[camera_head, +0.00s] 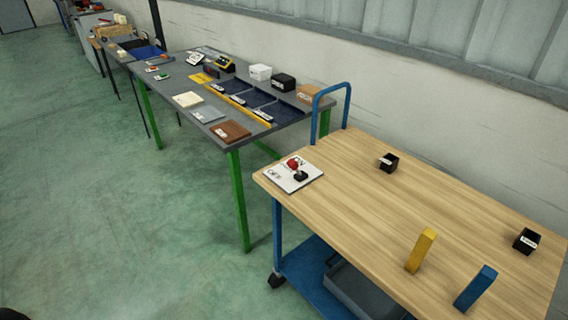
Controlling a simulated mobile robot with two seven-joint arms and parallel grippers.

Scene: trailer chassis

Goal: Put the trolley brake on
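The trolley (395,212) has a wooden top and a blue frame, and stands at the right of the head view. A white plate (284,184) lies on its far left corner, with lettering that seems to read ON at the back and OFF at the left. On the plate is a brake lever with a red knob (293,163) and a black base (300,176). The knob shows above the base, close to the ON lettering. I cannot tell whether the lever is upright or tilted. Neither of my grippers is in view.
A yellow block (421,250), a blue block (475,288) and two black boxes (389,162) (526,240) stand on the trolley. A blue handle (331,104) rises at its far end. A grey, green-legged table (175,80) with several items stands beyond. The floor at left is clear.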

